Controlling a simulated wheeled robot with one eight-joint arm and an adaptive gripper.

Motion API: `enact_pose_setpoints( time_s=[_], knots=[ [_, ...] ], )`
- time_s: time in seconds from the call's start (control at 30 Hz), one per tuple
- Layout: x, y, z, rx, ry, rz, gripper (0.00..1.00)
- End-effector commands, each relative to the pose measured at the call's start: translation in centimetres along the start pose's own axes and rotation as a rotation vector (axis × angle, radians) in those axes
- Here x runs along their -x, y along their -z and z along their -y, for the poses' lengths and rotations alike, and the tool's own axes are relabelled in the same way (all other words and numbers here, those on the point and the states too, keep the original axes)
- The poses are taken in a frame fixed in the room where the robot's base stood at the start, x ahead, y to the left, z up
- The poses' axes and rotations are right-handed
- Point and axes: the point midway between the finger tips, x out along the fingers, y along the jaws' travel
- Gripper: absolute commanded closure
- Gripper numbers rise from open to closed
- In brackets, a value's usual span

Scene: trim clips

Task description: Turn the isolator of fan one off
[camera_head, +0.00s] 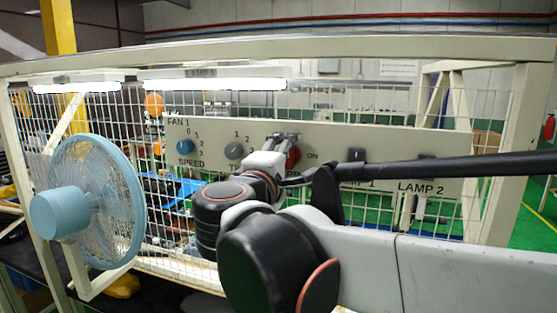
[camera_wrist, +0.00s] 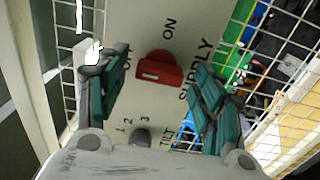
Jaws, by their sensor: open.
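The red isolator handle (camera_wrist: 158,70) sits on the cream fan panel (camera_wrist: 143,108). In the wrist view its long side runs roughly left to right. ON is printed above it, SUPPLY to its right; lettering at its left is partly hidden by a finger. My gripper (camera_wrist: 160,84) is open, its green-padded fingers on either side of the handle with gaps, apparently not touching it. In the head view the handle (camera_head: 294,158) is partly hidden behind my gripper (camera_head: 284,139), with ON to its right. The blue fan (camera_head: 92,203) stands at the left.
The blue speed knob (camera_head: 185,146) and grey tilt knob (camera_head: 234,151) sit left of the isolator. The lamp 1 switch (camera_head: 356,155) and lamp 2 switch (camera_head: 427,160) are to the right, near my arm. White wire mesh (camera_head: 400,100) surrounds the panel.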

Motion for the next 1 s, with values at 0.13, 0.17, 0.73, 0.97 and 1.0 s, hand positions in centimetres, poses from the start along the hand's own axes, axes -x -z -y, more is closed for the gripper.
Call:
enact_pose_setpoints(
  time_s=[0.13,0.17,0.73,0.97,1.0],
  knots=[
    [2.4,0.1,0.0,0.0,0.0,-0.005,0.38],
    [3.0,0.1,0.0,0.0,0.0,-0.005,0.38],
    [11.0,0.0,0.0,0.0,0.0,-0.002,0.38],
    [11.3,0.0,0.0,0.0,0.0,0.0,0.38],
    [11.3,0.0,0.0,0.0,0.0,0.0,0.38]
  ],
)
